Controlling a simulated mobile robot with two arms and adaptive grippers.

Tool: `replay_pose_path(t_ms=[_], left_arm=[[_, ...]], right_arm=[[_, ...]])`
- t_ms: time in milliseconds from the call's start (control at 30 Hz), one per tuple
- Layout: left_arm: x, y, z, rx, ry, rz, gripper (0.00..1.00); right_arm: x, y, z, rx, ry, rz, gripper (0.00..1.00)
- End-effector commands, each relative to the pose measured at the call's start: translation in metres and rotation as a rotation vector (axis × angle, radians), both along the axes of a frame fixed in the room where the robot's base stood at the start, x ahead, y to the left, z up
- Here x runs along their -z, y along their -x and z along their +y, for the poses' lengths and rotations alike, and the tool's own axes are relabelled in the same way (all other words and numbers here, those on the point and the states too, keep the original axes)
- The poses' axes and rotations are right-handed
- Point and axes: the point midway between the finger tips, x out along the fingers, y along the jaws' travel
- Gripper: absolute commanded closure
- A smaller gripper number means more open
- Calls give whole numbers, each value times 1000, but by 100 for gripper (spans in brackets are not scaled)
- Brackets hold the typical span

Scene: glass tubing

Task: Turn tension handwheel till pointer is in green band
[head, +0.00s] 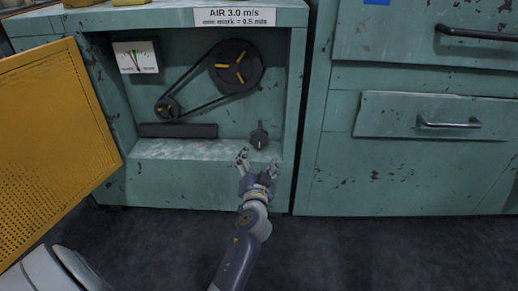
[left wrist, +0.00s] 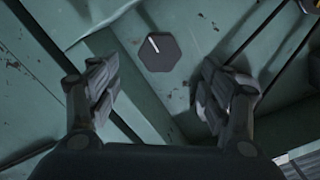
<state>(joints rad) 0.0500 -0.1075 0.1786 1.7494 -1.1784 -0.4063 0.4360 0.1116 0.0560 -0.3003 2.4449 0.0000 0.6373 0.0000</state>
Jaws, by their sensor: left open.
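The tension handwheel (head: 259,138) is a small dark knob low on the right of the green cabinet's recess. In the left wrist view the dark, faceted knob (left wrist: 160,54) has a white mark on its face. My left gripper (head: 243,161) is open and empty, just in front of and below the knob. In the left wrist view its fingers (left wrist: 157,90) are spread apart, with the knob beyond them and not touched. The white gauge (head: 136,57) at the recess's upper left has coloured marks and a pointer. It is too small to tell the pointer's exact place. My right gripper is not in view.
A belt (head: 203,94) runs between a large pulley (head: 236,67) and a small pulley (head: 167,108) above the knob. A yellow perforated door (head: 50,145) stands open at left. Drawers with handles (head: 447,124) are at right. A dark bar (head: 178,131) lies left of the knob.

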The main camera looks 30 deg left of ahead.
Motion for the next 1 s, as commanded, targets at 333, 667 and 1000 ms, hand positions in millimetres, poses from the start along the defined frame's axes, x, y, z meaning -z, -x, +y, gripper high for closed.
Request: replay_pose_path(t_ms=[333,667,1000], left_arm=[[0,-50,31,0,-4,-2,28],[0,-86,53,1,-1,0,28],[0,-89,55,1,0,0,28]], right_arm=[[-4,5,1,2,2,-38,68],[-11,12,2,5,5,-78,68],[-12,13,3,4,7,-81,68]])
